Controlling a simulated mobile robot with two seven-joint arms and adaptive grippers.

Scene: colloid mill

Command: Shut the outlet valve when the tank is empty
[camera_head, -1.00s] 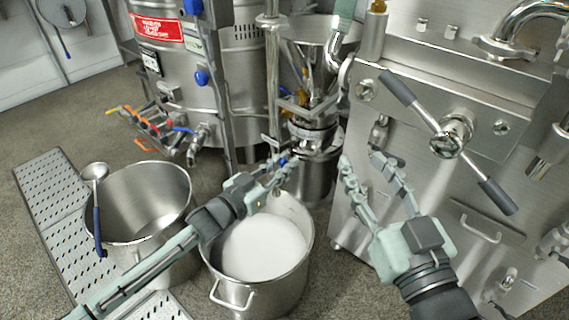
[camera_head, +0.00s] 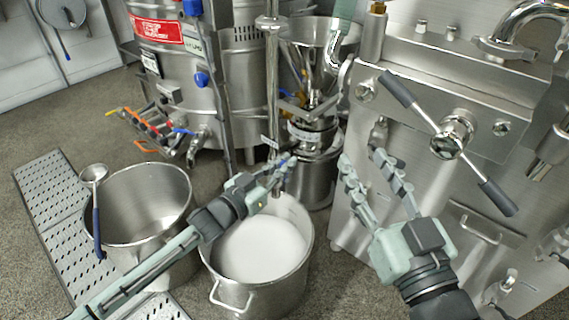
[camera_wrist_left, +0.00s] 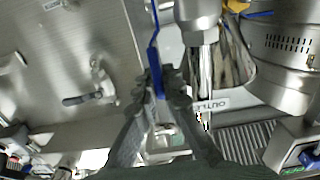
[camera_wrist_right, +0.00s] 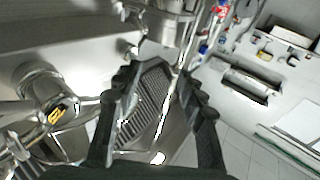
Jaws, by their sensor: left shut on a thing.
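My left gripper (camera_head: 284,168) is shut on the blue handle of the outlet valve, just above the pot below the mill. In the left wrist view the blue handle (camera_wrist_left: 154,55) runs up between the fingers (camera_wrist_left: 166,85). A small outlet label (camera_wrist_left: 212,104) sits beside it. The pot (camera_head: 304,268) holds white liquid (camera_head: 262,250). A steel funnel-shaped hopper (camera_head: 300,32) stands behind; its inside is largely hidden, so I cannot tell its level. My right gripper (camera_head: 376,168) is open and empty in front of the steel machine; it also shows open in the right wrist view (camera_wrist_right: 152,85).
A large steel tank (camera_head: 180,75) stands behind. Floor at far left is clear.

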